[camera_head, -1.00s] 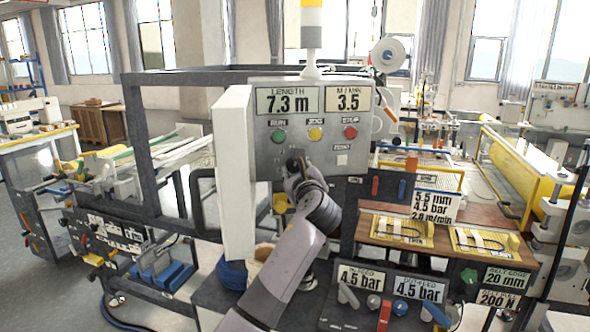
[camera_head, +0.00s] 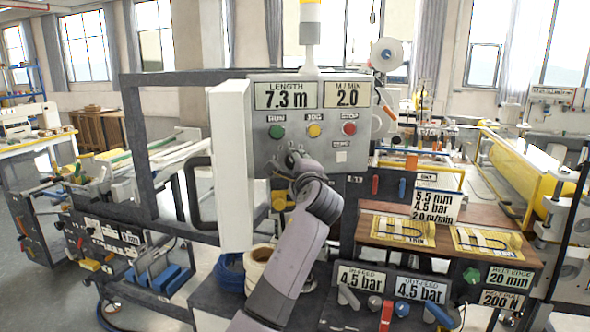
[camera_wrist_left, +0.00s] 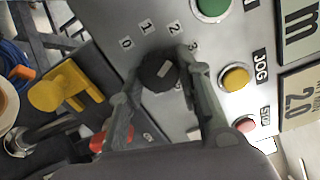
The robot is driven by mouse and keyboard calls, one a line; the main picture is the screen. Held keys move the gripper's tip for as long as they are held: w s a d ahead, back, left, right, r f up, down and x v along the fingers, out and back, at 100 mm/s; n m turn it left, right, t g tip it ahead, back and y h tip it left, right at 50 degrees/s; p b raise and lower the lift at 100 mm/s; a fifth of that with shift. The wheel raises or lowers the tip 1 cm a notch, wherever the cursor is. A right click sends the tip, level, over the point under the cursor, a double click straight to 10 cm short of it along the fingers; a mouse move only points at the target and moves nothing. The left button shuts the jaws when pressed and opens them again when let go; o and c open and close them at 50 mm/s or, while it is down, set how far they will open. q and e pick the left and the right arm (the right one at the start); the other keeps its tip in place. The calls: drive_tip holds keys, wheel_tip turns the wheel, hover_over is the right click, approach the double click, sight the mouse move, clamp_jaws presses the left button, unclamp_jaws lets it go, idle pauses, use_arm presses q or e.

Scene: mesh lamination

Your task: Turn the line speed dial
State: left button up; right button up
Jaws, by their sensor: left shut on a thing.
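The line speed dial (camera_wrist_left: 158,72) is a round black knob with a pale mark, set in the grey control panel (camera_wrist_left: 205,75). The numbers 0, 1, 2 and 3 are printed around it. My left gripper (camera_wrist_left: 160,76) has one finger on each side of the dial, closed on it. In the head view my left gripper (camera_head: 295,163) reaches up to the lower left of the panel and mostly hides the dial. The M/MIN display (camera_head: 348,95) reads 2.0. My right gripper is not in view.
The LENGTH display (camera_head: 286,96) reads 7.3 m. Green RUN (camera_head: 276,131), yellow JOG (camera_head: 314,130) and red STOP (camera_head: 349,128) buttons sit just above the gripper. A yellow part (camera_wrist_left: 65,90) shows left of the dial in the wrist view.

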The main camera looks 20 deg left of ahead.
use_arm(q)
drive_tip(key=shift+f+n, duration=0.15)
drive_tip(key=shift+n, duration=0.55)
drive_tip(key=shift+b, duration=0.35)
drive_tip(key=o, duration=1.1)
drive_tip(key=shift+o, duration=0.2)
drive_tip(key=v, duration=1.2)
